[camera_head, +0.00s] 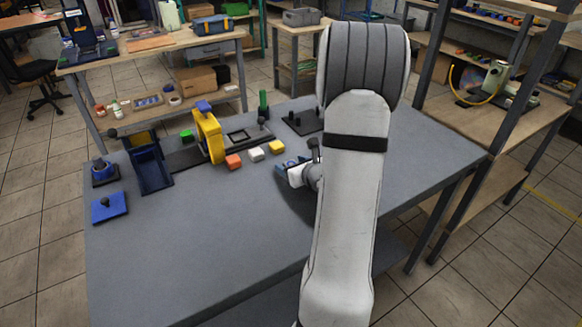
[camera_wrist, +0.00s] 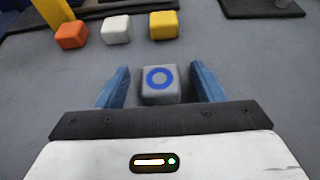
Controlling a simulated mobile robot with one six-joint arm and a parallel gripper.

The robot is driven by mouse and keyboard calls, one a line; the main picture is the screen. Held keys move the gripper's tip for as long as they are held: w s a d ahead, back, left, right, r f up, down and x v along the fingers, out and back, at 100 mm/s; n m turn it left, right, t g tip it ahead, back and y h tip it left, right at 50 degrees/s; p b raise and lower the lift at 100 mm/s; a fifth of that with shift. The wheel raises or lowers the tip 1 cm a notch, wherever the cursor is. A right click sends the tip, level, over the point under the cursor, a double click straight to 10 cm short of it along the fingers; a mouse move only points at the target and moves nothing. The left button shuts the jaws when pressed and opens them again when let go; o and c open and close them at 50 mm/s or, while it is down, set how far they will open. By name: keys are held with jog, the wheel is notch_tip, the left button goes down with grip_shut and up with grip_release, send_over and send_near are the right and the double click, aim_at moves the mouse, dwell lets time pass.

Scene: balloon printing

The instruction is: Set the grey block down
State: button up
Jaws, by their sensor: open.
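The grey block (camera_wrist: 160,87), with a blue ring on its top, stands on the grey table (camera_head: 220,250) between my gripper's two blue fingers. My gripper (camera_wrist: 160,88) is open, with a visible gap between the block and each finger. In the head view my gripper (camera_head: 292,168) is low over the table, largely hidden behind my arm. The grey block cannot be made out in that view.
Orange (camera_wrist: 71,34), white (camera_wrist: 116,29) and yellow (camera_wrist: 164,25) blocks stand in a row beyond the grey block. A yellow press frame (camera_head: 209,136) stands left of them. A dark plate (camera_head: 303,121) lies behind. The table's front left is clear.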

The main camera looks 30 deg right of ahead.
jog(key=shift+w+f, duration=0.15)
jog(key=shift+w, duration=0.3)
jog(key=c, duration=1.1)
jog(key=shift+c, duration=0.2)
notch_tip(320, 180, up, 10)
jog(key=shift+r+p, duration=0.1)
jog(key=shift+p, duration=0.6)
jog(key=w+a+n+y+p, duration=0.2)
jog(key=w+a, duration=0.1)
jog(key=a, duration=0.9)
jog(key=w+a+f+n+y+p, duration=0.1)
jog(key=w+a+n+y+p, duration=0.1)
jog(key=a, duration=1.1)
jog(key=shift+w+a+f+y+p, duration=0.15)
jog(key=shift+w+f+y+p, duration=0.25)
jog(key=shift+w, duration=0.3)
jog(key=shift+r+g, duration=0.15)
jog(key=shift+g, duration=0.15)
